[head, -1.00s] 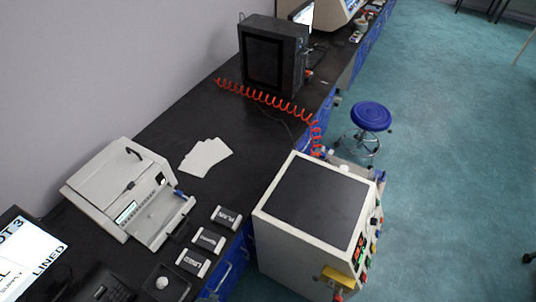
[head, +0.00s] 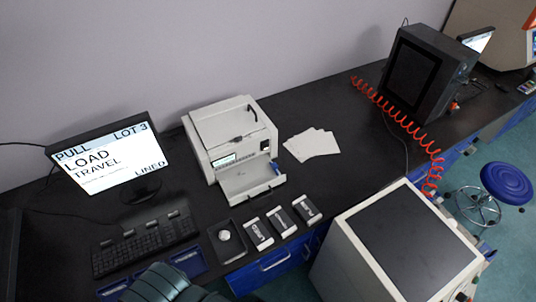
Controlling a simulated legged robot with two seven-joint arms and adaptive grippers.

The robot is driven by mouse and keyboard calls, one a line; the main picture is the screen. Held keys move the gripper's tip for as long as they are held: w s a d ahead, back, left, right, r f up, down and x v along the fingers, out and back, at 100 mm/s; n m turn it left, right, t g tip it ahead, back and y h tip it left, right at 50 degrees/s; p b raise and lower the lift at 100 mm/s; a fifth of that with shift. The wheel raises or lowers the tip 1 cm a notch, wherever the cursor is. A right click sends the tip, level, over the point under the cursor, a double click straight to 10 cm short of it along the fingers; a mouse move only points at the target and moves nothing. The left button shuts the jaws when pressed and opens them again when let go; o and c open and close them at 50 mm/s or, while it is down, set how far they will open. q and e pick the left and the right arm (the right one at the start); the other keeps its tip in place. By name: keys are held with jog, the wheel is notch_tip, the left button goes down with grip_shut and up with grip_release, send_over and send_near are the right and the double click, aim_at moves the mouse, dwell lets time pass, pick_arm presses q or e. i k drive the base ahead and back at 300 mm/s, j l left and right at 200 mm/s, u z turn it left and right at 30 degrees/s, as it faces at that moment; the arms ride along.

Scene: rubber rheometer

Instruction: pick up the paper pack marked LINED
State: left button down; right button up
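Three small packs with white ends and dark printed middles lie in a row on the black bench near its front edge. The left pack (head: 258,234), the middle pack (head: 281,222) and the right pack (head: 306,209) have labels too small to read surely now. A second ago the pack nearest the small black tray seemed to read LINED; that is the left one now. The monitor (head: 110,160) shows LOT 3, PULL, LOAD, TRAVEL and LINED. Neither gripper shows; a dark teal part of my body is at the bottom edge.
A black tray (head: 213,236) with a pale round knob or ball sits left of the packs, beside the keyboard (head: 145,245). A beige printer-like machine (head: 228,140) stands behind them, white sheets (head: 311,145) to its right. A large cream machine (head: 400,245) stands at front right.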

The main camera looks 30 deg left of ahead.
aim_at(257, 232)
jog(key=j+u, duration=0.15)
jog(key=u, duration=0.3)
jog(key=j+u, duration=0.1)
jog(key=u, duration=0.35)
jog(key=k, duration=0.2)
